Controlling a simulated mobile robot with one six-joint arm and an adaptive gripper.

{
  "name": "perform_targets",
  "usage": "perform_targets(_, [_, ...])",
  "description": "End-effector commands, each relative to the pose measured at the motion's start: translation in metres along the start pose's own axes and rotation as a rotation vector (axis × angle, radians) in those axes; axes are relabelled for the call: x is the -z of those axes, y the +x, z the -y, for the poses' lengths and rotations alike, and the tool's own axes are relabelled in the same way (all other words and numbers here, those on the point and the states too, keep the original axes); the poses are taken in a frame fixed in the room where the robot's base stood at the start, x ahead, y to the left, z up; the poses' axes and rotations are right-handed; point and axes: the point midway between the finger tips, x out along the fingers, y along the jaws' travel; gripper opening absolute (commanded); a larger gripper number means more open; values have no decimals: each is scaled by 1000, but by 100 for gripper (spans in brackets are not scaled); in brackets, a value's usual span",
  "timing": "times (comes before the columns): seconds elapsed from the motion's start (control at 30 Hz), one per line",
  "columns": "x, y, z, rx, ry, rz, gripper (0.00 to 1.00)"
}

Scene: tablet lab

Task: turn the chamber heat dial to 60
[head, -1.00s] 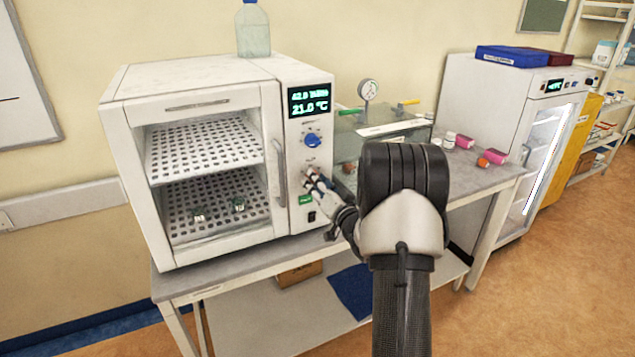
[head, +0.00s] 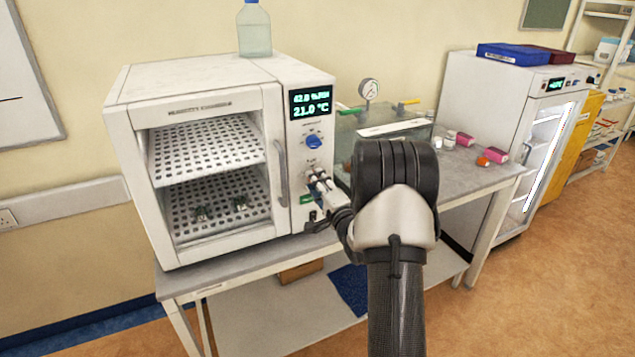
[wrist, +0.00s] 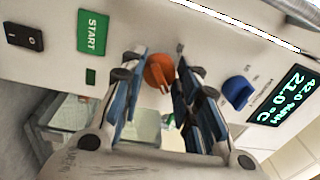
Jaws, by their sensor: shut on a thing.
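The white humidity chamber (head: 200,85) stands on the bench with two dials on its right-hand panel. The blue dial (head: 313,142) sits just below the display (head: 312,102), and it also shows in the wrist view (wrist: 238,92). The orange dial (wrist: 158,74) is lower on the panel, between the blue dial and the green START button (wrist: 93,32). My gripper (wrist: 162,64) is shut on the orange dial, one finger on each side. In the head view my gripper (head: 320,180) hides that dial. The display reads 42.0 %RH and 21.0 °C. The dial markings are not legible.
A black rocker switch (wrist: 24,36) is beside the START button. A clear bottle (head: 254,30) stands on the chamber. A glass tank with a gauge (head: 369,89) is to the right, close to my arm. Small pink boxes (head: 465,139) lie farther right on the bench.

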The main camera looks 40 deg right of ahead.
Motion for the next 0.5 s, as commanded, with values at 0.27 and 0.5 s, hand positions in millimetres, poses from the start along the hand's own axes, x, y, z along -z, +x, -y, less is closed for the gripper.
perform_targets(0.27, [0,0,1,-2,113,-8,6])
perform_targets(0.5, [0,0,1,-3,145,-10,6])
